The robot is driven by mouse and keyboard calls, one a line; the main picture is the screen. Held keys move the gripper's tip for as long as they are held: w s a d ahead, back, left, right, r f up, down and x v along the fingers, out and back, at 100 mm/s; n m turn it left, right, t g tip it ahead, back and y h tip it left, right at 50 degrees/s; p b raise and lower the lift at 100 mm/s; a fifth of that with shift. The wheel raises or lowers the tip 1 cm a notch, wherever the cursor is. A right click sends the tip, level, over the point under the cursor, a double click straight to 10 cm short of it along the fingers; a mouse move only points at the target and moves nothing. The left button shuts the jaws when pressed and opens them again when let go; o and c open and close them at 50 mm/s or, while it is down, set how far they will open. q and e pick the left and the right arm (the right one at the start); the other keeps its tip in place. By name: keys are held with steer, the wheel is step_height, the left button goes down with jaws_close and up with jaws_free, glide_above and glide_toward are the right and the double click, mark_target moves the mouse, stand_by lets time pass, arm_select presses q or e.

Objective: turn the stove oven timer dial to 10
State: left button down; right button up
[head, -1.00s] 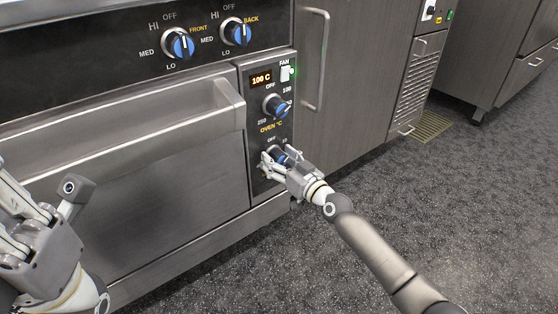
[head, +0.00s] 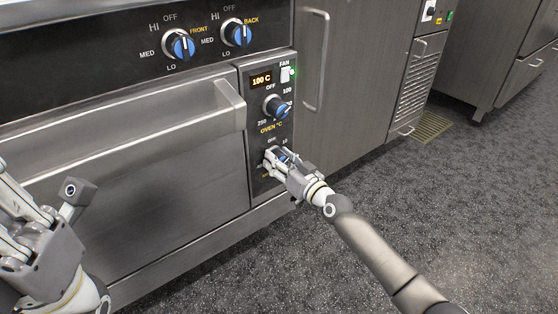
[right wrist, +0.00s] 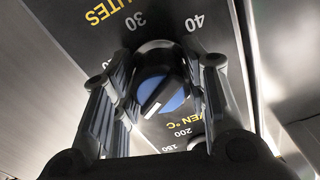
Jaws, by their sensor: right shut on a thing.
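The oven timer dial (right wrist: 165,92) has a blue face and a white pointer, with minute marks 30 and 40 beside it in the right wrist view. There its pointer tilts toward the lower left. My right gripper (head: 277,156) is at the dial, low on the control panel in the head view, and hides most of it. In the right wrist view the fingers of this gripper (right wrist: 156,98) stand on both sides of the dial, shut on it. My left gripper (head: 38,182) is at the left edge, fingers apart, with nothing visible between them.
The oven temperature dial (head: 276,106) and a display (head: 261,80) are just above the timer. The front burner knob (head: 180,44) and back burner knob (head: 238,33) are higher up. The oven door handle (head: 130,132) juts out left of the panel. The floor in front is clear.

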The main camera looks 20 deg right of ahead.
steer(key=o, duration=1)
steer(key=v, duration=1.2)
